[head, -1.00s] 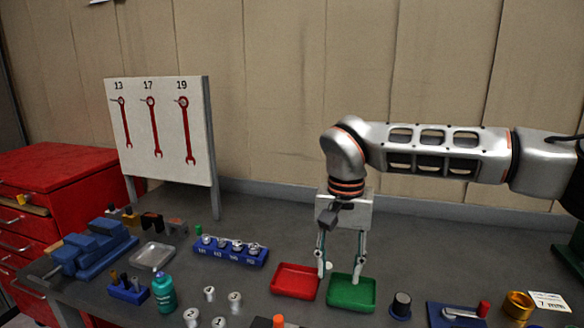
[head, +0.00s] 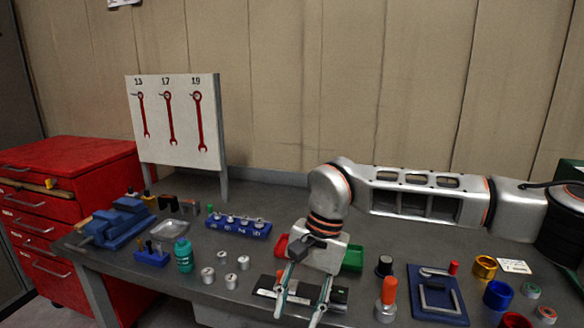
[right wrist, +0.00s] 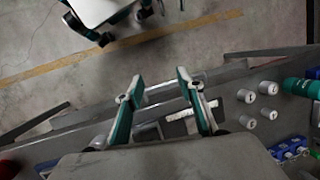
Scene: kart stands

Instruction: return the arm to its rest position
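My right arm comes in from the right in the head view. Its gripper (head: 299,312) hangs at the bench's front edge, in front of the red tray (head: 282,243) and the green tray (head: 353,258), and partly hides both. The fingers are apart with nothing between them. The right wrist view also shows this gripper (right wrist: 160,92) open and empty, over the bench edge and the floor. My left gripper is not in view.
The bench (head: 395,304) holds a black case (head: 265,286) beside the fingers, an orange-handled tool (head: 388,298), a blue plate (head: 437,296), several metal cylinders (head: 208,275) and a blue rack (head: 238,225). A wrench board (head: 180,125) stands behind. Open floor (right wrist: 230,48) lies before the bench.

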